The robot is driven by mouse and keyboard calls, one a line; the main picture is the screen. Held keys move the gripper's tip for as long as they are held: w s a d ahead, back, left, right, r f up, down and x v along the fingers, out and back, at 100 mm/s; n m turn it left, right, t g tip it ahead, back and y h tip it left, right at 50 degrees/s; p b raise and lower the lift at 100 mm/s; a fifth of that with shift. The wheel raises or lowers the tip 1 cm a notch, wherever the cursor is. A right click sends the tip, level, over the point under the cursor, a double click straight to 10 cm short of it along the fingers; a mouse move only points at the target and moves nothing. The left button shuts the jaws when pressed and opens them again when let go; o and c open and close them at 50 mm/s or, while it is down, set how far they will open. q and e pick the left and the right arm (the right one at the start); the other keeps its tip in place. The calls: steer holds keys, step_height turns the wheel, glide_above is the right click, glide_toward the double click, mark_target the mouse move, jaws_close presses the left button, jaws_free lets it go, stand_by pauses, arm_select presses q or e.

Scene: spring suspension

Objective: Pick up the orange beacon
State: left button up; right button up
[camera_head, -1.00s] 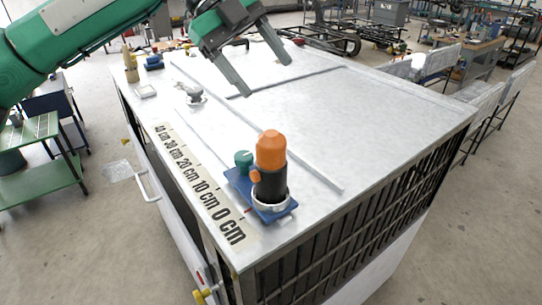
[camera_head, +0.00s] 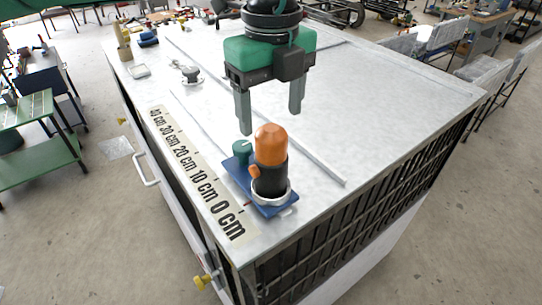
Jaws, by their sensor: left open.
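The orange beacon (camera_head: 271,146) has an orange domed top and a black lower body. It stands upright in a light ring on a blue base plate (camera_head: 286,207), near the front corner of the metal cabinet top. My left gripper (camera_head: 271,122) points down with its two grey fingers apart, and nothing is between them. From this view the fingers appear above and behind the beacon, one to each side of its top; they do not visibly touch it. My right gripper is not in view.
A small green cylinder (camera_head: 242,152) stands on the blue plate just left of the beacon. A printed centimetre scale (camera_head: 198,178) runs along the left edge. A raised strip (camera_head: 318,166) crosses the metal top (camera_head: 385,110), which is clear on the right.

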mark_target(271, 128)
arm_select(q)
steer(key=shift+f, duration=0.3)
steer(key=shift+s+f+p, duration=0.15)
steer(key=shift+f+p, duration=0.3)
steer(key=shift+p, duration=0.15)
step_height(271, 128, down, 4)
steer(key=shift+s+p, duration=0.1)
steer(key=shift+p, duration=1)
steer(key=shift+f, duration=0.25)
steer(key=c, duration=1.3)
steer(key=shift+c, duration=0.6)
steer(key=shift+r, duration=0.15)
